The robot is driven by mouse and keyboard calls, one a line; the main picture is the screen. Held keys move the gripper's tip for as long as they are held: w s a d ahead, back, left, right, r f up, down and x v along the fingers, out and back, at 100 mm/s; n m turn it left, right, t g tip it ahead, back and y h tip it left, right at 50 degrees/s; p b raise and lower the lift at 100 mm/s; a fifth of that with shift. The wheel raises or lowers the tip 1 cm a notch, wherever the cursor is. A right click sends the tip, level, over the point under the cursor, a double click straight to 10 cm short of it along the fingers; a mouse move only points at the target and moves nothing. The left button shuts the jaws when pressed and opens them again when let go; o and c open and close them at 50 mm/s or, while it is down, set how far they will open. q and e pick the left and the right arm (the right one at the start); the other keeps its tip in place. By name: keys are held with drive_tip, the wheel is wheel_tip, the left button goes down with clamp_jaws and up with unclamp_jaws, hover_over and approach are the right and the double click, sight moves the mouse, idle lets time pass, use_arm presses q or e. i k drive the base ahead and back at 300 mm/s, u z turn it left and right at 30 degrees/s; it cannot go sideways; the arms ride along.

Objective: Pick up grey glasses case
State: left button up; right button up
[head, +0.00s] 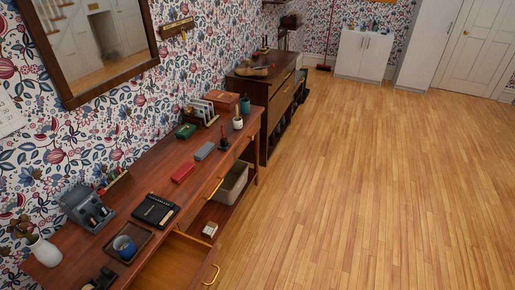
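A small grey oblong case (205,151), which looks like the grey glasses case, lies on the long reddish-brown console table (150,171) along the left wall. A red case (183,173) of similar shape lies nearer on the same table. A dark green box (186,131) is behind the grey case, closer to the wall. The grey case is unobstructed, with nothing seen touching it. Neither of my grippers shows in the head view.
A drawer (172,263) stands open at the table's near front. A black notepad (156,210) and tray (130,243) lie nearer. The wooden floor (370,190) is clear.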

sight(201, 153)
drive_tip(key=z, duration=0.7)
drive_tip(key=i, duration=3)
drive_tip(key=u, duration=3.55)
drive_tip(key=i, duration=0.5)
drive_tip(key=z, duration=0.1)
